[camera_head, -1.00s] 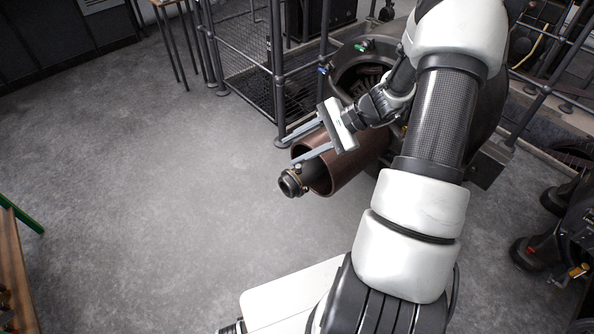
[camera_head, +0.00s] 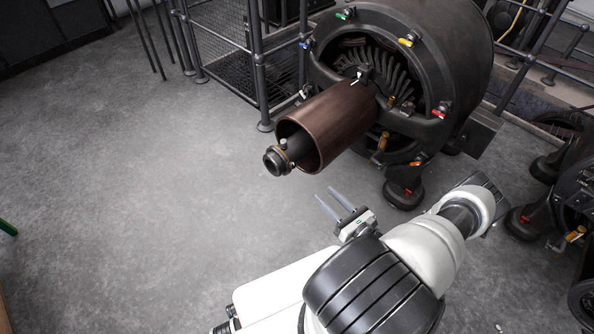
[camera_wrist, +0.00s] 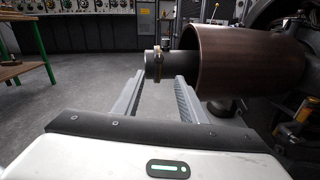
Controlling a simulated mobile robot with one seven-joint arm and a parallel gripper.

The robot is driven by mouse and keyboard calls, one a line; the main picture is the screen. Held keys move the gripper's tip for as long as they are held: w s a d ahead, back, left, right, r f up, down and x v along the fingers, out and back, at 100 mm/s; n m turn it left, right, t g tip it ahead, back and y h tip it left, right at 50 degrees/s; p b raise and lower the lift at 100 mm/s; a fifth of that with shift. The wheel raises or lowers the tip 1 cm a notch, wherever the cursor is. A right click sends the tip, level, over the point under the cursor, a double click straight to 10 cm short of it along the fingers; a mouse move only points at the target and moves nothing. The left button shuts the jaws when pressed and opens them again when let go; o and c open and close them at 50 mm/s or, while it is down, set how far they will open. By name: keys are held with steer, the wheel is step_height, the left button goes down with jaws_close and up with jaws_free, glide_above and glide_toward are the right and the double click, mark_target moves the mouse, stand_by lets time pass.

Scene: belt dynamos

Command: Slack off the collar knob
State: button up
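A dark dynamo (camera_head: 405,60) has a brown drum (camera_head: 335,122) on its shaft. A collar with a brass-coloured band (camera_head: 284,156) sits at the shaft's free end, beyond the drum's open mouth. A small knob (camera_head: 283,142) stands up from this collar. In the wrist view the collar (camera_wrist: 155,66) is ahead of the fingers, with the small knob (camera_wrist: 165,44) on top and the drum (camera_wrist: 245,60) to the right. My gripper (camera_head: 326,192) is open and empty, below and right of the collar, apart from it. Its fingers (camera_wrist: 159,76) point towards the collar.
Coloured terminals, such as a red one (camera_head: 439,112), ring the dynamo housing. A railing (camera_head: 259,80) with mesh stands behind the drum. A green-edged wooden bench (camera_wrist: 22,70) and control panels (camera_wrist: 80,28) show in the wrist view.

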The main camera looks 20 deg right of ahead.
mark_target(294, 166)
steer(key=b+x, duration=0.2)
steer(key=x, duration=1.4)
steer(key=shift+a, duration=0.2)
jaws_close()
